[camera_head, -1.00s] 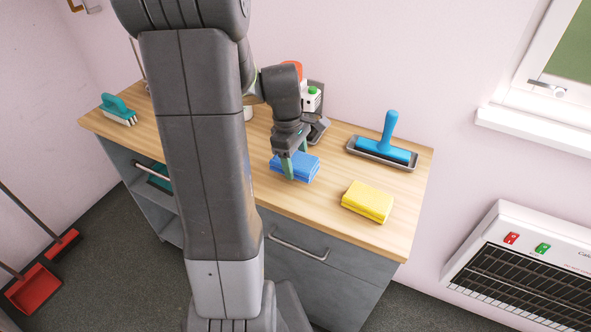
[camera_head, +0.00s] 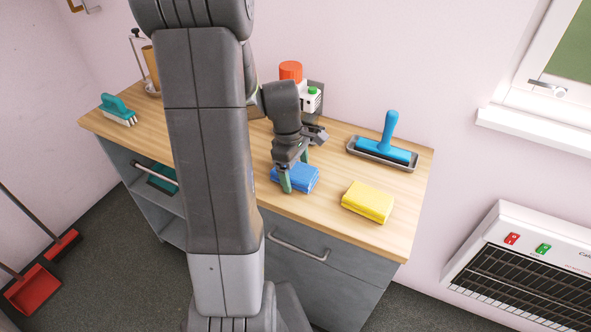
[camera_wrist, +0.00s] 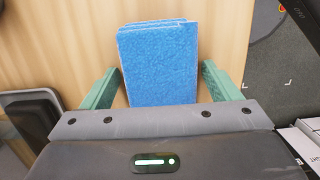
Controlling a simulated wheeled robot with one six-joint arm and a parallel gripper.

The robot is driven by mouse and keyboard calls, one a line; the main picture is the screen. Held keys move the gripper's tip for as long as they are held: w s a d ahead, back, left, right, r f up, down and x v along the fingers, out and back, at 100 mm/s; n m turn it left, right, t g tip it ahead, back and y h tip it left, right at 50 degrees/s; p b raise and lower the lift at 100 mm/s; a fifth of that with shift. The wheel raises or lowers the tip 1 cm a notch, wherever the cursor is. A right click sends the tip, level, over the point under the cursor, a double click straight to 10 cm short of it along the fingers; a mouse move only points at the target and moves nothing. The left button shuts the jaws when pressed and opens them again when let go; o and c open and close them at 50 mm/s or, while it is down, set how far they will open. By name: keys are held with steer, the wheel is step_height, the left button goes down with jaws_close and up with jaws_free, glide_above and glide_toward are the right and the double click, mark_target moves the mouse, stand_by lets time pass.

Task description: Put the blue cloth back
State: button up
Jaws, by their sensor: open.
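The blue cloth (camera_head: 300,178) is a folded stack lying on the wooden counter, left of the yellow cloth. It also shows in the wrist view (camera_wrist: 158,65), between the two green fingers. My gripper (camera_head: 294,172) is at the cloth, pointing down, with one finger on each side of it. In the wrist view my gripper (camera_wrist: 158,88) is open, with a gap beside the cloth on each side. Part of the cloth is hidden behind a finger in the head view.
The wooden counter (camera_head: 340,225) also bears a yellow cloth (camera_head: 367,202), a blue-handled tool in a grey tray (camera_head: 383,152), a teal brush (camera_head: 118,110) and a red-capped container (camera_head: 291,72). My arm hides the counter's middle left. A heater (camera_head: 525,255) hangs at right.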

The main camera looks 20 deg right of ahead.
steer(key=shift+r, duration=0.1)
step_height(320, 180, up, 12)
steer(key=w+a, duration=0.1)
steer(key=shift+w+p, duration=0.2)
steer(key=shift+p, duration=0.1)
